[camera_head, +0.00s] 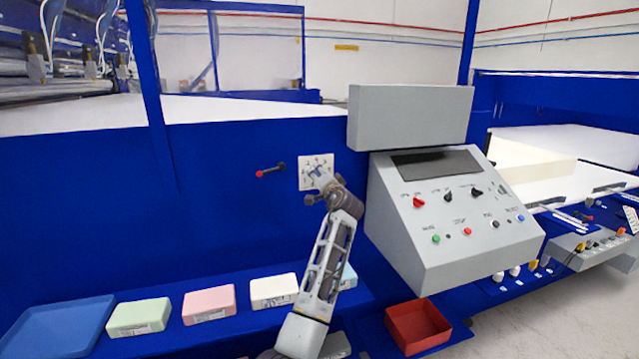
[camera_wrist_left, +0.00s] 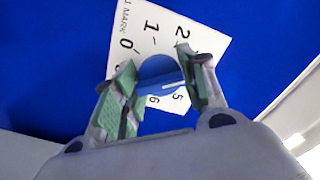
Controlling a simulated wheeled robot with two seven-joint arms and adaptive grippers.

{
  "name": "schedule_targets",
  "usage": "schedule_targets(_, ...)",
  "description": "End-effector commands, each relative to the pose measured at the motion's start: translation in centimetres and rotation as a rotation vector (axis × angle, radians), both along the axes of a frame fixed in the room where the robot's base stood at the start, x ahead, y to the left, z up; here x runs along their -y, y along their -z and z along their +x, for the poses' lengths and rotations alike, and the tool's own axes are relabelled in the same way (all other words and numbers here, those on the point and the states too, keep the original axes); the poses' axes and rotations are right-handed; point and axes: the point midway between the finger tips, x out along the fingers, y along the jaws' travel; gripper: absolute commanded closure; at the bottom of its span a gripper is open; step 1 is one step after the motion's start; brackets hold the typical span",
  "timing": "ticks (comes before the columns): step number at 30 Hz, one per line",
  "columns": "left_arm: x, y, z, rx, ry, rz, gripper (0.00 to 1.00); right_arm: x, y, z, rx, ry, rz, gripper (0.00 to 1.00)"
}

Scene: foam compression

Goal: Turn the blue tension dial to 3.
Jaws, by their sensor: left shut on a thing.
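The blue tension dial (camera_wrist_left: 158,72) shows between my left fingers in the left wrist view, on a white scale plate with 0, 1, 2, 5 and 6 readable. Its white mark points right, toward the finger that hides the plate's other numbers. My left gripper (camera_wrist_left: 157,88) is shut on the dial, one finger on each side. In the head view the white plate (camera_head: 306,166) is on the blue machine wall, and my left gripper (camera_head: 322,177) covers most of the dial. My right gripper is not in view.
A red-knobbed lever (camera_head: 270,171) sticks out left of the plate. A grey control console (camera_head: 440,215) stands close on the right. Below are a blue tray (camera_head: 50,335), coloured foam blocks (camera_head: 209,304) on a ledge, and a red bin (camera_head: 418,326).

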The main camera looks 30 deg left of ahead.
Motion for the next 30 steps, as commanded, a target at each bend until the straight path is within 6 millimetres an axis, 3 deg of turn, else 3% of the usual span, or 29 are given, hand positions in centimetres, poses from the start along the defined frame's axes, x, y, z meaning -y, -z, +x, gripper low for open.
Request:
schedule_targets(7,0.0,0.3,0.0,0.035,0.0,-0.036,0.82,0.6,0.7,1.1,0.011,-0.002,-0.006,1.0)
schedule_targets(21,0.0,0.3,0.0,0.041,0.0,-0.044,0.82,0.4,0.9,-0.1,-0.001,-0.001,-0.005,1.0)
schedule_targets(22,0.0,0.3,0.0,0.041,0.0,-0.044,0.57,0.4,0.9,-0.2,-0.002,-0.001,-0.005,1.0)
schedule_targets(27,0.0,0.2,0.0,0.043,-0.001,-0.042,0.36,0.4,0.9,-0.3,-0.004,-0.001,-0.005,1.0)
schedule_targets(30,0.0,0.1,0.0,0.044,0.0,-0.042,0.36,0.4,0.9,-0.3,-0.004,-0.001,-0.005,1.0)
